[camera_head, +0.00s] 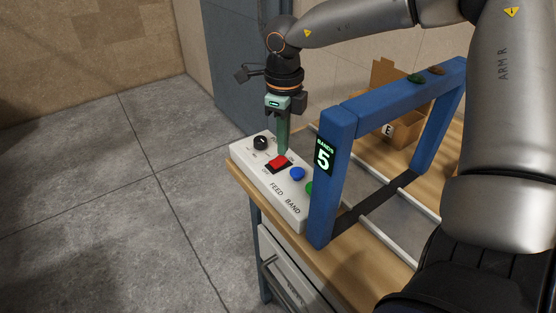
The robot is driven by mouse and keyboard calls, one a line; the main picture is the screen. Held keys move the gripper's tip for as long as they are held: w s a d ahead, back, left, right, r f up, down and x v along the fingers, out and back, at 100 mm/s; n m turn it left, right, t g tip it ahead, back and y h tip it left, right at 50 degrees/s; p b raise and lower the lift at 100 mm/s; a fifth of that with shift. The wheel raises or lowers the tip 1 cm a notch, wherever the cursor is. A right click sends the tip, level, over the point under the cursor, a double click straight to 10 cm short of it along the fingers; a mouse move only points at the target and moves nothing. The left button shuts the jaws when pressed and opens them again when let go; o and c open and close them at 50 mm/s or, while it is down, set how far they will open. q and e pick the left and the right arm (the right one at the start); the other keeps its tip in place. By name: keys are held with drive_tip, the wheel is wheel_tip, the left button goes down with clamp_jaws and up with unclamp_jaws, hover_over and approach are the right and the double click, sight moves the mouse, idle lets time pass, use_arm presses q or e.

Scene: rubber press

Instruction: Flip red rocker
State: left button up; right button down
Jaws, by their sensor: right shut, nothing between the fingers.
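The red rocker (279,161) sits in a dark surround on the top of a pale control box at the left edge of the bench. My right gripper (283,153) points straight down over it, with its green fingers together and empty. The fingertips are at the rocker's far edge; I cannot tell whether they touch it. The tips partly hide the back of the rocker. My left gripper is not in view.
A blue frame (335,165) with a "5" display stands just to the right. A cardboard box (402,131) is behind it.

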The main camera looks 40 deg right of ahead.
drive_tip(key=shift+f+b, duration=0.8)
drive_tip(key=shift+f, duration=0.05)
drive_tip(key=shift+r, duration=0.1)
drive_tip(key=shift+r+p, duration=2.15)
drive_tip(key=shift+r, duration=1.3)
